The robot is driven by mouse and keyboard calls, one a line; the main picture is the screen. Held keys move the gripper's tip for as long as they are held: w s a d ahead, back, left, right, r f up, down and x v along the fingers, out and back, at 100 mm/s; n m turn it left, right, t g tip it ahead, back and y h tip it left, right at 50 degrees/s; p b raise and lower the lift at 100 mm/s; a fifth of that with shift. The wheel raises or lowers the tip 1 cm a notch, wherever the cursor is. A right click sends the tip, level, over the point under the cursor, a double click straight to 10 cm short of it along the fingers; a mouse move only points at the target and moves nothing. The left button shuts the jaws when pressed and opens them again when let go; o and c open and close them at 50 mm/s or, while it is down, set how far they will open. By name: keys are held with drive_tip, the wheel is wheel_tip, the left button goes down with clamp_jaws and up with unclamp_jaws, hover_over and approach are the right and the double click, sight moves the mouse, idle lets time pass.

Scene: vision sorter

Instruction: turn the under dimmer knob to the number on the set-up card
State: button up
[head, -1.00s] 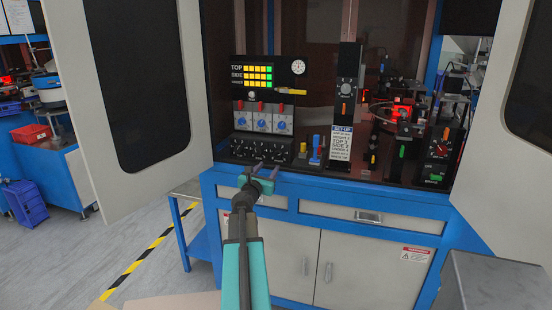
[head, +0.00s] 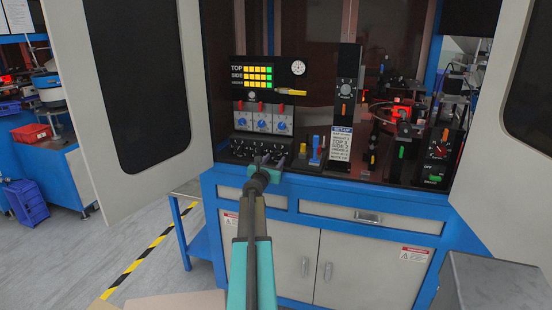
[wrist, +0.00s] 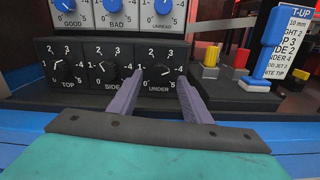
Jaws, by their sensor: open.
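The top knob (wrist: 68,71) and side knob (wrist: 105,72) are to the left on the same panel. Blue counter knobs (head: 263,125) are above. Yellow and red buttons (wrist: 211,57) and a blue lever (head: 316,150) stand to the right. Open cabinet doors (head: 140,90) flank the bench.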

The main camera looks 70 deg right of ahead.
sight(278, 155)
drive_tip(key=shift+w+d, duration=0.1)
drive_tip(key=shift+d, duration=1.25)
drive_tip(key=c, duration=1)
